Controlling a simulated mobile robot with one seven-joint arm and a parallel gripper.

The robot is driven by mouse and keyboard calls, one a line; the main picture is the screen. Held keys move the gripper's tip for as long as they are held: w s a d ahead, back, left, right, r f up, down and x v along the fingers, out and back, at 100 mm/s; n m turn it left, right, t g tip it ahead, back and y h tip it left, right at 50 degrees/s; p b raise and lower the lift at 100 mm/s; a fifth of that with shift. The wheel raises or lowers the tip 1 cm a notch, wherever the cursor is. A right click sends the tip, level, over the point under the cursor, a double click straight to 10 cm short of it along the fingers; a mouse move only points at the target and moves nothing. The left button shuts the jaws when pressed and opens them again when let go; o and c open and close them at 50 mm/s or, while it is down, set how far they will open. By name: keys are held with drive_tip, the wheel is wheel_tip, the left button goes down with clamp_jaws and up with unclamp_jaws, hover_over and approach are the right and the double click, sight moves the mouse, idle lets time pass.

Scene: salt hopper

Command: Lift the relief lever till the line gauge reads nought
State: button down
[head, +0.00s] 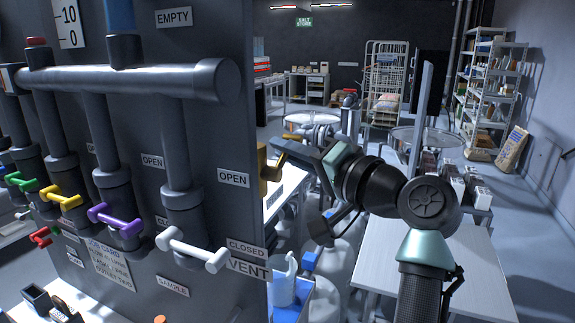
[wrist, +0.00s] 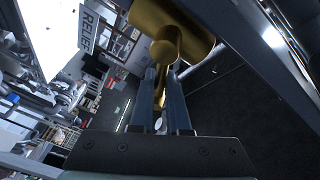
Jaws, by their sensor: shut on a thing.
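The brass relief lever sits on a brass valve body (head: 263,170) at the right edge of the grey panel. A white scale plate marked 10 and 0 (head: 68,22) is at the panel's top left; I cannot make out a pointer or reading.
The grey panel (head: 215,120) carries pipes and several coloured handles, including a white one (head: 193,250) and a purple one (head: 117,219). A pale table (head: 440,270) stands under my arm at right. Blue trays and white vessels crowd below the gripper.

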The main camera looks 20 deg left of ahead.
idle(0.4)
drive_tip(key=c, duration=0.9)
unclamp_jaws()
drive_tip(key=shift+r, duration=0.1)
drive_tip(key=b+v, duration=0.2)
drive_tip(key=v, duration=1.1)
drive_tip(key=shift+b, duration=0.4)
